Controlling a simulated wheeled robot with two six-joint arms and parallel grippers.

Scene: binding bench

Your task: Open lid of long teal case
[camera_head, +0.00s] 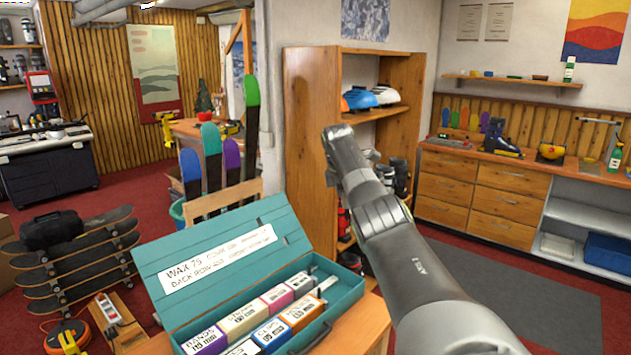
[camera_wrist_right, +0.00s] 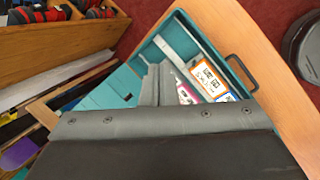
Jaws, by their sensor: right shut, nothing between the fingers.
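The long teal case (camera_head: 340,303) stands on the wooden bench at the lower middle of the head view. Its lid (camera_head: 222,248) is open and tilted back, with a white WAX 75 label (camera_head: 218,260) on its inner face. My right arm rises to the right of the case, but I cannot make out its fingertips there. In the right wrist view my right gripper (camera_wrist_right: 152,85) is shut and empty. It shows over the case (camera_wrist_right: 207,35), between the lid (camera_wrist_right: 112,92) and the boxes; its gap to the case is unclear. My left gripper is out of view.
Labelled boxes (camera_head: 243,318) fill the case, and a dark handle (camera_wrist_right: 240,70) is on its front. Upright skis (camera_head: 211,155) stand behind the lid. A wooden shelf unit (camera_head: 312,130) with helmets and boots stands behind to the right. Skateboards (camera_head: 75,258) are stacked at left.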

